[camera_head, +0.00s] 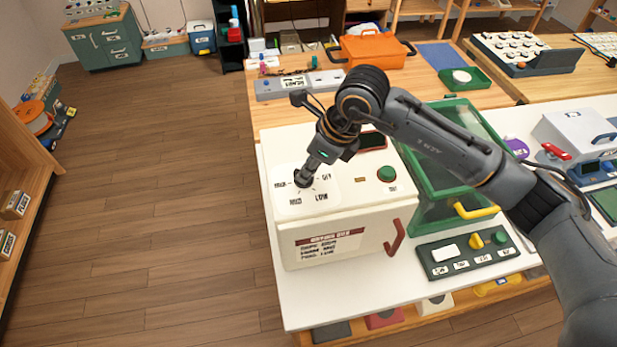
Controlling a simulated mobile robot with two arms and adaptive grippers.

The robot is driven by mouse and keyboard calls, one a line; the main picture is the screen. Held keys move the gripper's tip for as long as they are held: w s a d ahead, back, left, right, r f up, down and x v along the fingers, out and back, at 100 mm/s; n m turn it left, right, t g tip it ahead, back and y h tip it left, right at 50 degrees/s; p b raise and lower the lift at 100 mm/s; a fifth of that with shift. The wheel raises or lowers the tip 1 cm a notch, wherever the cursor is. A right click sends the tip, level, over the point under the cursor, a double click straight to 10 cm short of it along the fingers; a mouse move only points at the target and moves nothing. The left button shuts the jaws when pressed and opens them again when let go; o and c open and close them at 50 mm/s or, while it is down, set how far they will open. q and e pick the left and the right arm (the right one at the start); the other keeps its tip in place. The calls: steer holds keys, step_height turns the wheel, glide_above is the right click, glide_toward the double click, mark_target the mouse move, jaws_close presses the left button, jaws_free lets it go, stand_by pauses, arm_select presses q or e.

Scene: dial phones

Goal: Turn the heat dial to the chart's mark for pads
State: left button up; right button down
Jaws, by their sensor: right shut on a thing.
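The heat dial (304,182) sits on a white label plate (322,186) on top of a cream box (345,225). Marks around it include OFF at upper right, LOW at lower right, and what looks like MED at lower left; the left mark is partly unclear. My right gripper (303,176) points down and is shut on the dial, hiding much of it, so I cannot tell where its pointer stands. The chart (330,244) is a printed label with a dark red heading on the box's front; its lines are too small to read surely. My left gripper is out of view.
A green button (387,174) and a red handle (396,237) are on the same box. A green-framed case (440,205) stands close on its right, under my right arm. A dark panel with a yellow knob (476,241) lies in front. Open floor (160,200) is at left.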

steer(key=m+b, duration=0.1)
steer(key=b, duration=0.1)
steer(key=m+t+b, duration=0.1)
steer(key=m+b, duration=0.1)
steer(key=shift+s+a+f+m+h, duration=0.1)
steer(key=shift+f+m+h, duration=0.05)
steer(key=shift+m+h, duration=0.15)
steer(key=shift+m+t+b, duration=0.3)
steer(key=shift+m+b, duration=0.3)
steer(key=shift+b, duration=0.2)
steer(key=shift+r, duration=0.2)
steer(key=c, duration=1.3)
jaws_free()
steer(key=shift+h, duration=0.3)
steer(key=shift+c, duration=0.2)
steer(key=v, duration=1.2)
